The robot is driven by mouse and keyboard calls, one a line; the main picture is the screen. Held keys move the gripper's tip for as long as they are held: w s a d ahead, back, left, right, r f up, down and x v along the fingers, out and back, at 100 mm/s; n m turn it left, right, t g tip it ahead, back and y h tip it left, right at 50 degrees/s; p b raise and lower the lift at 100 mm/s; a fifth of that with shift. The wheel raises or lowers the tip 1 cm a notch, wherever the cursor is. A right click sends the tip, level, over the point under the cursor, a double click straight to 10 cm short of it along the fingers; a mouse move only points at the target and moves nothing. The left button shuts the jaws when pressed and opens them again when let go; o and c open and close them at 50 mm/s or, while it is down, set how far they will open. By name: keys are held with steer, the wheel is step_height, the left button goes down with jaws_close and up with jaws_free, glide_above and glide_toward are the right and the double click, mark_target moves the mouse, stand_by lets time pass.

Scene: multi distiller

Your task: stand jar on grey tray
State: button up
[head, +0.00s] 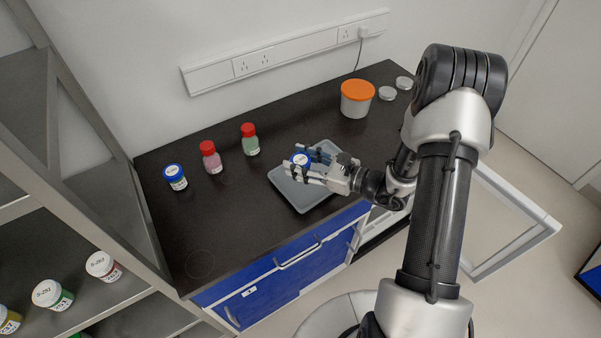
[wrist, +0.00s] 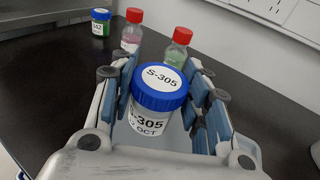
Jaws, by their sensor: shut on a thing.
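A clear jar with a blue lid marked S-305 (wrist: 160,90) is upright between the fingers of my gripper (wrist: 166,112). The jar's blue lid (head: 300,159) also shows in the head view. My gripper (head: 305,166) is shut on the jar, over the grey tray (head: 303,199) on the dark bench. The tray is partly hidden under my gripper. Whether the jar's base touches the tray cannot be told, as its lower part is hidden.
A blue-lidded jar (head: 175,177) and two red-capped bottles, one pink (head: 211,157) and one green (head: 250,140), stand left of the tray. An orange-lidded tub (head: 356,98) stands at the back right, near two white lids. The bench between tray and bottles is clear.

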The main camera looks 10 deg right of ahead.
steer(key=shift+f+b, duration=0.6)
steer(key=shift+f, duration=1.4)
steer(key=shift+f, duration=0.2)
steer(key=o, duration=1.1)
steer(key=shift+r, duration=0.1)
